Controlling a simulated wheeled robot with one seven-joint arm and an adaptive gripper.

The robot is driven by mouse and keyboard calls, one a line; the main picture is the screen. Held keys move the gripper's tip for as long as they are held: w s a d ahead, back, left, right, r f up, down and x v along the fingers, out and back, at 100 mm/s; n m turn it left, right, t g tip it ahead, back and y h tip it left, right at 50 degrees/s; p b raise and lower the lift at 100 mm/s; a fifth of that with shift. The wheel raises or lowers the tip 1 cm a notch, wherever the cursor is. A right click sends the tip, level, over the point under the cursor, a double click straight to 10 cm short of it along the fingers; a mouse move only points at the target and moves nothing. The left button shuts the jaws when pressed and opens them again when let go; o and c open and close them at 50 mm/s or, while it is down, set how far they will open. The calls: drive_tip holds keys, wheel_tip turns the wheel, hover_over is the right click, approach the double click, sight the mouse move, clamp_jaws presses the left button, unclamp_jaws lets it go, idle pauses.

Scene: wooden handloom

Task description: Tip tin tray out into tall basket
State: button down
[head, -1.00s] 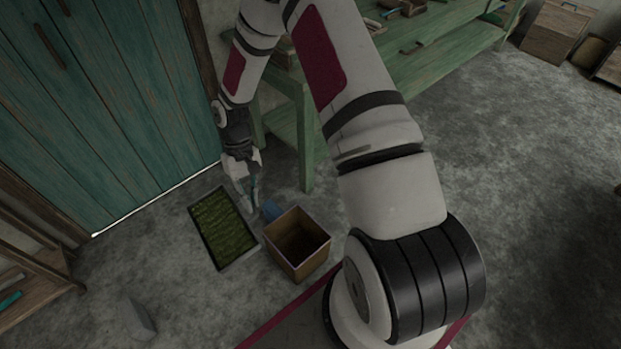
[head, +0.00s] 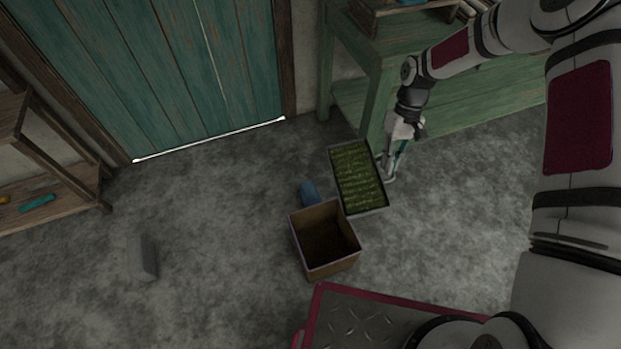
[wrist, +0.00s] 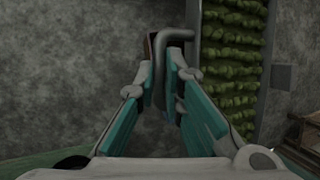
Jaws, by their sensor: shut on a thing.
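The tin tray (head: 385,209) is a grey, rimmed rectangle filled with rows of green stuff. It appears level, with its near end at the back right corner of the basket. The tall basket (head: 341,263) is a brown, square, open-topped box on the floor; its inside is dark and looks empty. My gripper (head: 390,166) is at the tray's right side. In the wrist view my gripper (wrist: 164,88) has its teal fingers shut on the tray's grey bent handle (wrist: 160,62). The tray's green load (wrist: 229,68) shows to the right there. The tray's underside is hidden.
A small blue object (head: 310,192) lies on the floor behind the basket. A green bench (head: 450,105) stands close behind my gripper. A grey block (head: 142,258) and a wooden shelf (head: 60,195) are at left.

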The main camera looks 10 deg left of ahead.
drive_tip(key=w+a+f+n+t+h+b, duration=0.15)
drive_tip(key=a+f+n+b, duration=0.35)
drive_tip(key=a+f+b, duration=0.65)
drive_tip(key=w+a+f+n+h+b, duration=0.3)
drive_tip(key=a+f+n+b, duration=0.3)
drive_tip(key=a+f+b, duration=0.6)
drive_tip(key=s+d+r+n+t+y+p, duration=0.15)
drive_tip(key=d+r+y+p, duration=0.35)
drive_tip(key=y, duration=0.5)
drive_tip(key=s+d+f+n+t+y+b, duration=0.1)
drive_tip(key=s+d+f+y+b, duration=0.1)
drive_tip(key=d+y+b, duration=0.5)
drive_tip(key=shift+d+f+t+y+b, duration=0.35)
drive_tip(key=shift+d+f+y, duration=0.55)
drive_tip(key=shift+y, duration=1.05)
drive_tip(key=shift+d+r, duration=0.15)
